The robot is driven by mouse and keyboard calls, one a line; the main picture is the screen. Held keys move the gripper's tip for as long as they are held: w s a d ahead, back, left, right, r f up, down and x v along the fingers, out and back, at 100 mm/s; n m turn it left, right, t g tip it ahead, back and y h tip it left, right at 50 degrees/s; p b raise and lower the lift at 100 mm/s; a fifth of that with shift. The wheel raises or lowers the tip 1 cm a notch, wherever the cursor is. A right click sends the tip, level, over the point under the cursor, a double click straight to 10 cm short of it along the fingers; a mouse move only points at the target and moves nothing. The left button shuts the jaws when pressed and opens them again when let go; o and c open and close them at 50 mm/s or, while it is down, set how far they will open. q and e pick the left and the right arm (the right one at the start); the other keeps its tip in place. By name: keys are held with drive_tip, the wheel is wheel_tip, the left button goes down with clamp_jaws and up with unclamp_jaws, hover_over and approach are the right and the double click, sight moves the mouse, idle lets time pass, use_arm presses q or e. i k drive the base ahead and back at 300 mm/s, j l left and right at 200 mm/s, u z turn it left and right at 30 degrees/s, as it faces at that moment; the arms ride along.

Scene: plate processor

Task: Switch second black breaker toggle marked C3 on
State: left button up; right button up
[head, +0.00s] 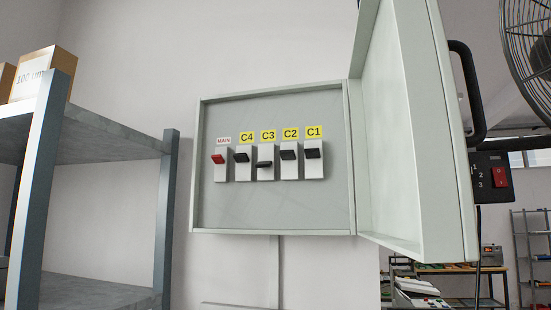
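The breaker box (274,222) is mounted on the wall in the middle of the head view, with its door (405,130) swung open to the right. Inside, a row of breakers sits under labels. The black C3 toggle (265,164) is in the middle of the row and sits lower than the others. The black toggles C4 (241,157), C2 (289,155) and C1 (312,153) sit higher. The red MAIN toggle (218,159) is at the far left, also raised. Neither of my grippers is in view.
A metal shelf (100,145) with a cardboard box (42,72) stands at the left. A fan (530,45) and a control box with a red switch (492,177) are at the right, beyond the open door. The space before the breakers looks clear.

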sight(261, 164)
drive_tip(key=z, duration=1.45)
drive_tip(key=k+j+z, duration=0.1)
drive_tip(key=k+j, duration=0.85)
drive_tip(key=i, duration=0.45)
